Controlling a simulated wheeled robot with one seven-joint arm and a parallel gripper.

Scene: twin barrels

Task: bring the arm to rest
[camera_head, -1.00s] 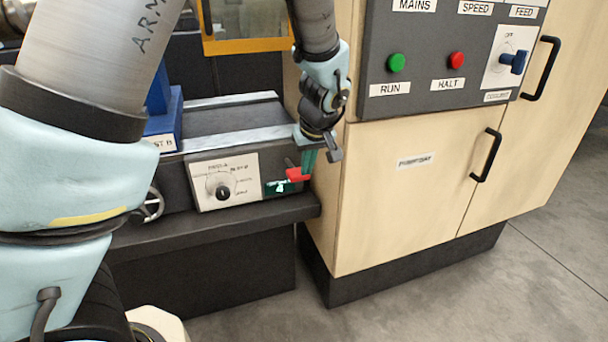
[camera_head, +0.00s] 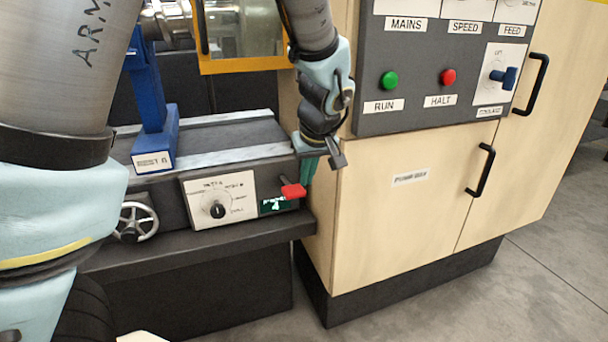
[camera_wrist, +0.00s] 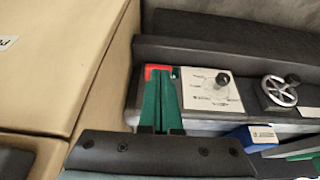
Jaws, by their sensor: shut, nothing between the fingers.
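My gripper (camera_head: 309,168) hangs at the right end of the machine bed in the head view, fingers pointing down. Its green fingers are together and empty; they also show in the wrist view (camera_wrist: 161,101). A red lever (camera_head: 293,191) lies right beside the fingertips, and it shows just beyond them in the wrist view (camera_wrist: 155,71). I cannot tell whether the fingers touch it. My arm reaches in from the upper left of the head view.
A dial plate (camera_head: 219,199), a small green display (camera_head: 278,204) and a handwheel (camera_head: 136,221) are on the bed's front. A blue post (camera_head: 152,110) stands on the bed. A wooden cabinet (camera_head: 400,215) with a control panel (camera_head: 430,75) stands close to the right of my gripper.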

